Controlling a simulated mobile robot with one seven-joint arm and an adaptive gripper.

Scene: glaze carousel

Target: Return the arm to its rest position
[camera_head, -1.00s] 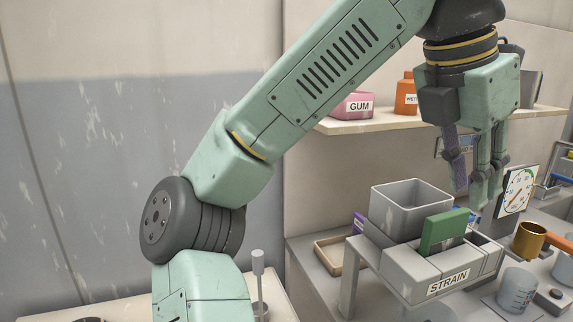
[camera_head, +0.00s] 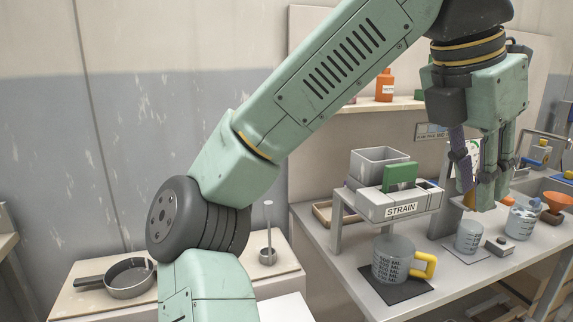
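My arm rises from the bottom, bends at the dark elbow joint, and reaches up and right. My gripper (camera_head: 476,203) hangs down at the upper right, in front of the shelf and above the bench. Its fingers point downward and nothing is seen between them. Whether they are apart or closed is hard to tell from this angle. The grey stand marked STRAIN (camera_head: 402,209) is to the left of my gripper, with a grey square container (camera_head: 379,164) and a green block (camera_head: 400,177) on it.
A measuring jug with a yellow handle (camera_head: 391,261) stands on a dark mat below the stand. Clear beakers (camera_head: 469,237) and an orange funnel (camera_head: 557,201) are at the right. A pan (camera_head: 128,279) lies on the left table. An orange bottle (camera_head: 384,86) is on the shelf.

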